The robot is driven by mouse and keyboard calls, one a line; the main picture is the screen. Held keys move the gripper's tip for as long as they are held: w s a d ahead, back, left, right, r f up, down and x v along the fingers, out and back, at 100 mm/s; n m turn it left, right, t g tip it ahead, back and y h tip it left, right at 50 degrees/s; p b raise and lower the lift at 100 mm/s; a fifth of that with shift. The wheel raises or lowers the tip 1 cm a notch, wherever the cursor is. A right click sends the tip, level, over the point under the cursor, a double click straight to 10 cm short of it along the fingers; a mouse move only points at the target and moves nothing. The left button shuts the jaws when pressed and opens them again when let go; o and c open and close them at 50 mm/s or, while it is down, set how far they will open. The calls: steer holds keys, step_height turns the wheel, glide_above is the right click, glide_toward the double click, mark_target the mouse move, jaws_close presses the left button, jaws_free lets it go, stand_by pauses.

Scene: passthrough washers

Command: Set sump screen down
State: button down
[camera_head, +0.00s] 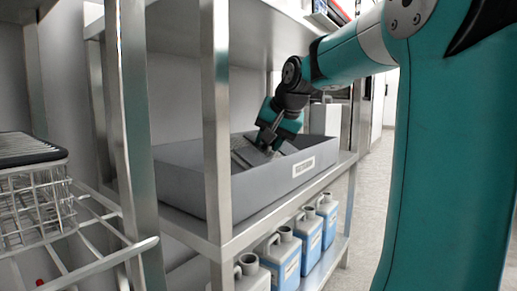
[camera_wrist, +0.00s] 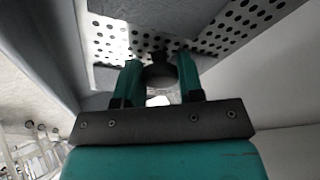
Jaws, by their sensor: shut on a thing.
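The sump screen is a metal plate with rows of round holes (camera_wrist: 235,30) and a dark round knob (camera_wrist: 159,76). My gripper (camera_wrist: 157,70) is shut on this knob, one finger on each side. In the head view my gripper (camera_head: 268,143) points down into a grey bin (camera_head: 255,193) on the shelf. Thin grey plate edges (camera_head: 243,153) show beside the fingers, inside the bin. I cannot tell whether the screen touches the bin floor. The bin's near wall hides its lower part.
The bin stands on a metal shelf with an upright post (camera_head: 216,130) in front and another shelf above. Blue-and-white jugs (camera_head: 287,262) stand on the shelf below. A wire rack (camera_head: 35,200) is at the left. The floor at the right (camera_head: 365,205) is clear.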

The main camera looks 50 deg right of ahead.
steer(key=w+g+b, duration=0.1)
steer(key=g, duration=0.1)
steer(key=w+r+g+b, duration=0.1)
steer(key=g+b, duration=0.1)
steer(key=shift+w+a+n, duration=0.2)
steer(key=shift+n, duration=0.1)
steer(key=shift+w+r+g+p, duration=0.15)
steer(key=shift+r+g+p, duration=0.25)
steer(key=shift+p, duration=0.2)
steer(key=shift+w+g+h+p, duration=0.15)
steer(key=shift+g+h+p, duration=0.15)
steer(key=shift+p, duration=0.45)
step_height(320, 180, down, 2)
steer(key=shift+b, duration=1)
steer(key=shift+f+b, duration=0.4)
steer(key=shift+f, duration=0.15)
steer(key=shift+f, duration=0.1)
steer(key=c, duration=0.7)
jaws_free()
steer(key=shift+c, duration=0.2)
